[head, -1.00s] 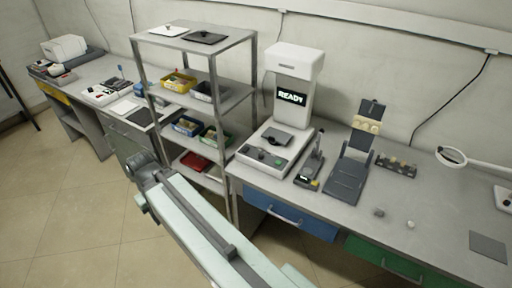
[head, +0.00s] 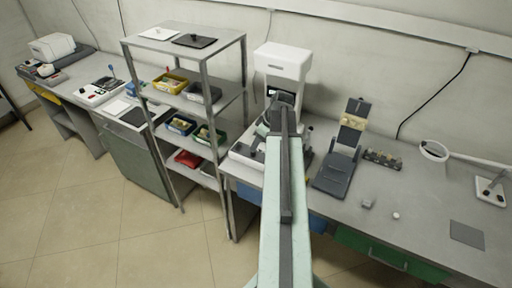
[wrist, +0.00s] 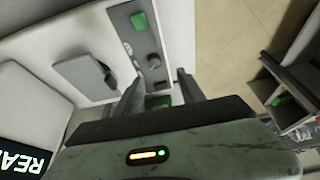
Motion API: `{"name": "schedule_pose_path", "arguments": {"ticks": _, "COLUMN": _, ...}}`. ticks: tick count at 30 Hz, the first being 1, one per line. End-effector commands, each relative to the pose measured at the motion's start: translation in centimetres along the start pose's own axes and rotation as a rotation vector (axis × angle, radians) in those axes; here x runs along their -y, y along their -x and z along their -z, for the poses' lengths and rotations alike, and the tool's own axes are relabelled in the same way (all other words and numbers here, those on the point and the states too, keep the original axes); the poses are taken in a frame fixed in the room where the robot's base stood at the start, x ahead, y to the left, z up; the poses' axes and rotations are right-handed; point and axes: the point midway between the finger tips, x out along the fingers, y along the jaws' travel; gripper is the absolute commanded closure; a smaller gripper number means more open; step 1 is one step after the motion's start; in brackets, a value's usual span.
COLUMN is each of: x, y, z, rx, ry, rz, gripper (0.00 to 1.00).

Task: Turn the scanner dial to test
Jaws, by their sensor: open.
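The scanner (head: 283,62) is a white machine standing on the bench behind my arm, which hides much of its base in the head view. In the wrist view its front panel (wrist: 128,45) shows a green button (wrist: 139,21), a dark grey round knob that looks like the dial (wrist: 154,61), and a green patch (wrist: 158,100) between my fingers. My gripper (wrist: 158,92) is open, its two fingers apart and empty over the panel's end. The dial lies just beyond the fingertips, apart from them. Its setting is too small to read. The display (wrist: 22,160) shows part of "READY".
A metal shelf rack (head: 210,90) with bins stands close left of the scanner. A dark grey stand (head: 338,172) is to its right on the bench. A ring lamp (head: 433,150) is farther right. The floor in front is clear.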

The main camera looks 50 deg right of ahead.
Motion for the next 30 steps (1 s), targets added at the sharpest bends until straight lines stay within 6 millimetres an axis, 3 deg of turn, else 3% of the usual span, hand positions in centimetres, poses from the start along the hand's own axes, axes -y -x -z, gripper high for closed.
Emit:
{"name": "schedule_pose_path", "arguments": {"ticks": 3, "x": -1.0, "y": 0.6, "z": -0.8, "rx": -0.011, "ry": 0.008, "rz": -0.009, "gripper": 0.53}}
{"name": "schedule_pose_path", "arguments": {"ticks": 8, "x": -1.0, "y": 0.1, "z": -0.9, "rx": -0.01, "ry": 0.009, "rz": -0.009, "gripper": 0.53}}
{"name": "schedule_pose_path", "arguments": {"ticks": 21, "x": -1.1, "y": -6.8, "z": -1.1, "rx": -0.009, "ry": 0.009, "rz": -0.009, "gripper": 0.53}}
{"name": "schedule_pose_path", "arguments": {"ticks": 30, "x": -1.1, "y": -7.3, "z": -0.8, "rx": -0.009, "ry": 0.008, "rz": -0.009, "gripper": 0.53}}
